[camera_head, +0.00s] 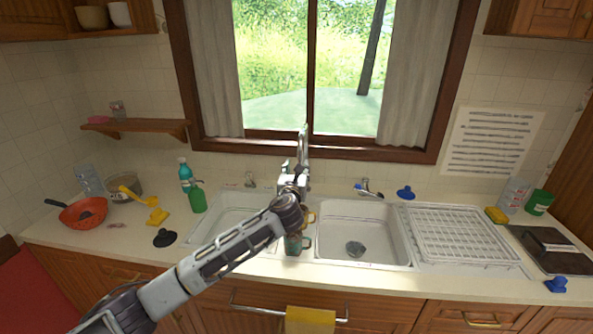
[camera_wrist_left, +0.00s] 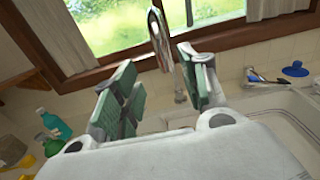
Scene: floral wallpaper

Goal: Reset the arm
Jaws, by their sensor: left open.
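My left arm reaches in from the lower left in the head view. Its gripper (camera_head: 301,160) is raised in front of the window, above the divider between the two sink basins. In the left wrist view the two green-padded fingers of the left gripper (camera_wrist_left: 163,92) stand apart with nothing held between them. A metal faucet (camera_wrist_left: 160,40) shows beyond the fingers. My right gripper is not in view.
A teal mug (camera_head: 293,245) stands below my left wrist, partly hidden, by the sink (camera_head: 345,208). A dish rack (camera_head: 455,235) is right of it. Green bottles (camera_head: 197,200), a red colander (camera_head: 83,213) and yellow items stand left. The window (camera_head: 310,70) is behind.

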